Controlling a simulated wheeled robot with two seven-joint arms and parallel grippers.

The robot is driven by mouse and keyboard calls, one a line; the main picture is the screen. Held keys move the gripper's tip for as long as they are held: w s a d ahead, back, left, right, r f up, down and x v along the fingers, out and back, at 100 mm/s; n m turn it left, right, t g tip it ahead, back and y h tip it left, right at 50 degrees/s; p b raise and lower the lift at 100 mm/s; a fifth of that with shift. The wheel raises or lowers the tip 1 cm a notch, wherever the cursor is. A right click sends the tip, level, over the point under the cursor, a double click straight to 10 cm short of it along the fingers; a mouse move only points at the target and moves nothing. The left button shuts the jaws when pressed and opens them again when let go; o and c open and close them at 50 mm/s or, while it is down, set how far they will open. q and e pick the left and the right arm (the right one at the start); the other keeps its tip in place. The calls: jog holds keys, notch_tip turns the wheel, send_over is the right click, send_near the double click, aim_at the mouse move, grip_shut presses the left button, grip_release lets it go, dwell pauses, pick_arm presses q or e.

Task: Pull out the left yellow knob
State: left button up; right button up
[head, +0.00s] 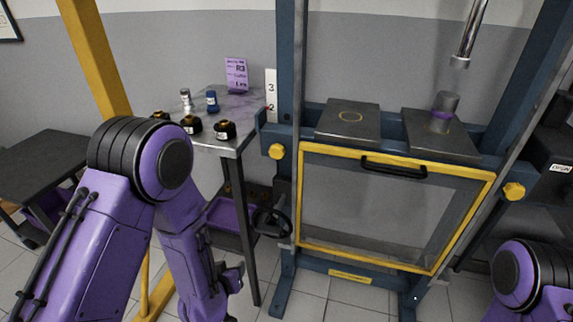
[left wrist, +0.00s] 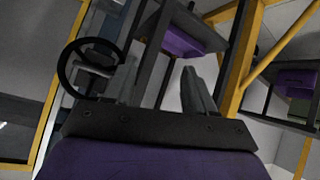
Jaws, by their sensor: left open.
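The left yellow knob (head: 277,151) sits on the blue press frame, beside the upper left corner of the yellow-edged guard panel (head: 299,200). A matching right yellow knob (head: 514,191) is on the other side. My left gripper (head: 233,280) hangs low, below and left of the left knob and well apart from it. In the left wrist view my left gripper (left wrist: 160,88) shows two spread fingers with nothing between them. I cannot make out the knob in that view. My right gripper is out of view; only part of my right arm shows at lower right.
A black handwheel (head: 271,222) juts from the press's left side, between my left gripper and the knob; it shows in the left wrist view (left wrist: 68,70) too. A grey side table (head: 238,140) with several small parts stands left of the press. Open tiled floor lies in front.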

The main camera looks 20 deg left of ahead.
pick_arm(q)
jog(key=w+d+r+m+t+b, duration=0.1)
jog(key=w+d+r+t+b, duration=0.15)
jog(key=w+r, duration=0.45)
jog(key=m+t+h+b, duration=0.3)
jog(key=t, duration=0.3)
send_near(276, 154)
jog(key=w, duration=0.4)
jog(key=w+p, duration=0.1)
jog(key=w, duration=0.4)
jog(key=shift+w+d+r, duration=0.2)
jog(key=shift+w, duration=0.6)
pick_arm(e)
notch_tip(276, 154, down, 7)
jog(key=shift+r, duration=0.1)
